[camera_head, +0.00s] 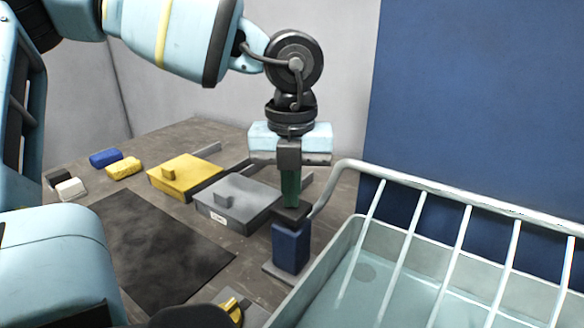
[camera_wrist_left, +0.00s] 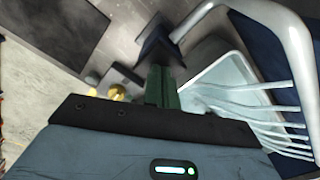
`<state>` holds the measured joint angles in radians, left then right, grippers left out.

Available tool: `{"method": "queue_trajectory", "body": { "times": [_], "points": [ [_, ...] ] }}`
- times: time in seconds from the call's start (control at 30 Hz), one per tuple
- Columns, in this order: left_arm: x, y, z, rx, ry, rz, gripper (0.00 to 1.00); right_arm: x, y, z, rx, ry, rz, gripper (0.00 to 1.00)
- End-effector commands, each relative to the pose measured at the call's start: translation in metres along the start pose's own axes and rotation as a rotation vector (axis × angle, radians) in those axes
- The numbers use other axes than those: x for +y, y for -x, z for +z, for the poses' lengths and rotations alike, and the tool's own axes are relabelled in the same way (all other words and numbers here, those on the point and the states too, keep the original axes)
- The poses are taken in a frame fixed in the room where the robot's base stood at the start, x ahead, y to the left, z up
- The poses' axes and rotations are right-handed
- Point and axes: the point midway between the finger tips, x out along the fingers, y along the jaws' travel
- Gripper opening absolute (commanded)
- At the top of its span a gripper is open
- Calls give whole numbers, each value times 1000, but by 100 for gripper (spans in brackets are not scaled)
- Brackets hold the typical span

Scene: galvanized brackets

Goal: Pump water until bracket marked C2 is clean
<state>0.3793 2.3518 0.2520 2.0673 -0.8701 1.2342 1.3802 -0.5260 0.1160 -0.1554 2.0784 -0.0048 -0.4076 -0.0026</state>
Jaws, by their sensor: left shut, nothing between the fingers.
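A blue pump-like block (camera_head: 291,250) with a dark top (camera_head: 291,214) stands on a small plate beside the wire rack. My left gripper (camera_head: 291,201), with green fingers, points down just above that top. It is shut and empty; I cannot tell whether it touches. In the left wrist view the fingers (camera_wrist_left: 163,84) reach toward the dark blue block (camera_wrist_left: 157,44). A pale basin (camera_head: 352,262) lies under the white wire rack (camera_head: 455,250). I cannot make out a bracket marked C2. My right gripper is not in view.
A yellow box (camera_head: 184,175) and a grey box (camera_head: 237,202) with an unreadable label sit left of the pump. Blue, yellow and white blocks lie farther left. A dark mat (camera_head: 160,250) covers the near table. A small yellow part (camera_head: 234,308) is at the front.

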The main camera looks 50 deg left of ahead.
Motion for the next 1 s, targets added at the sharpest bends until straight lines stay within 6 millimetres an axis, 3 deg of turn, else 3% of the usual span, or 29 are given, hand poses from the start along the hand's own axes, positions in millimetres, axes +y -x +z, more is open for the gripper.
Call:
{"method": "queue_trajectory", "body": {
  "times": [0.5, 1.0],
  "points": [
    [0, 35, -1, 1, 0, 1, 0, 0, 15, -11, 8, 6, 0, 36],
    [0, 36, 0, 1, 0, 0, 0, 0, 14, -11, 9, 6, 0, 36]
  ]
}}
